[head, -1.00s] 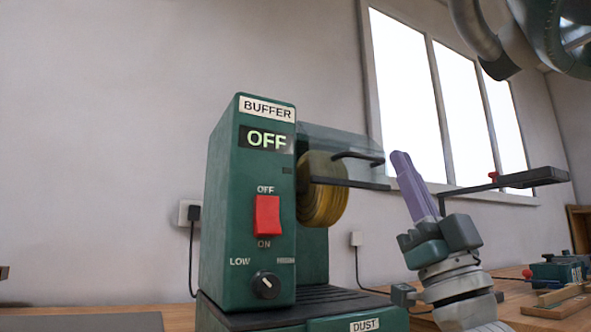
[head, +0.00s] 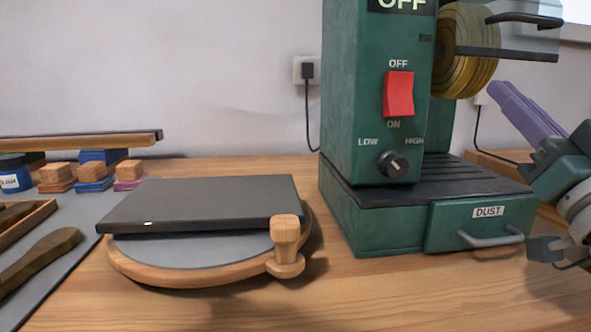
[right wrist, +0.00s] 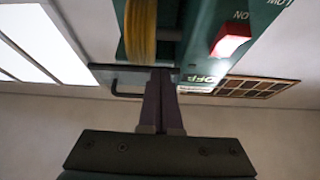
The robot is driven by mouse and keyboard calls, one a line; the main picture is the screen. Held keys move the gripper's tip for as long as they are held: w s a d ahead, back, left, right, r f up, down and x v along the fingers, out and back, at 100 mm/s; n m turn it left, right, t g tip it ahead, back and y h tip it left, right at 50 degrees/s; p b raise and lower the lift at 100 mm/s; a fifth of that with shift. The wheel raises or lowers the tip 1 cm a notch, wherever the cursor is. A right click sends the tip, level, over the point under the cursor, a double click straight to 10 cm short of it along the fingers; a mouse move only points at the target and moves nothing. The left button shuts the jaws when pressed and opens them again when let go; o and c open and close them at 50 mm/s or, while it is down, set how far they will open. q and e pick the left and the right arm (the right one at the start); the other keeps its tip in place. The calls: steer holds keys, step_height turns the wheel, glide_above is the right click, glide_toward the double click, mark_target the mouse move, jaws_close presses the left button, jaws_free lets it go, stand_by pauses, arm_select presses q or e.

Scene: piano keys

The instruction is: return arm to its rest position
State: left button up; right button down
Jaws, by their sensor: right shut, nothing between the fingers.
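My right gripper (head: 498,92) is at the right edge of the head view, its purple fingers shut together and empty, pointing up and left. It is in front of the right side of the green buffer machine (head: 345,110); I cannot tell the exact gap. In the right wrist view, the shut fingers (right wrist: 160,74) point towards the machine's yellow wheel (right wrist: 140,35) and red switch (right wrist: 231,38). The switch also shows in the head view (head: 398,94), above a round knob (head: 393,164). The display reads OFF. My left gripper is not in view.
A dark slab (head: 200,200) lies on a round wooden turntable (head: 150,272) left of the machine. Wooden blocks (head: 55,173), a blue-labelled jar (head: 14,174) and a wooden-handled tool (head: 40,258) are further left. The front of the wooden bench (head: 400,295) is clear.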

steer(key=s+a+g+p, duration=0.5)
steer(key=s+g+p, duration=0.3)
steer(key=g+p, duration=0.5)
steer(key=s+a+r+n+g+h+p, duration=0.1)
steer(key=s+r+g+p, duration=0.25)
steer(key=s+p, duration=0.55)
steer(key=s+r+n+g+p, duration=0.15)
steer(key=s+g+p, duration=0.25)
steer(key=s+p, duration=0.55)
arm_select(q)
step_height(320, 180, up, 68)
steer(key=p, duration=3.2)
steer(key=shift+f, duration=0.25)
arm_select(e)
step_height(320, 180, up, 36)
steer(key=s, duration=0.1)
steer(key=shift+s+m, duration=0.3)
steer(key=shift+m, duration=0.15)
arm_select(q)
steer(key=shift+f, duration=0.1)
arm_select(e)
steer(key=shift+a+f, duration=0.1)
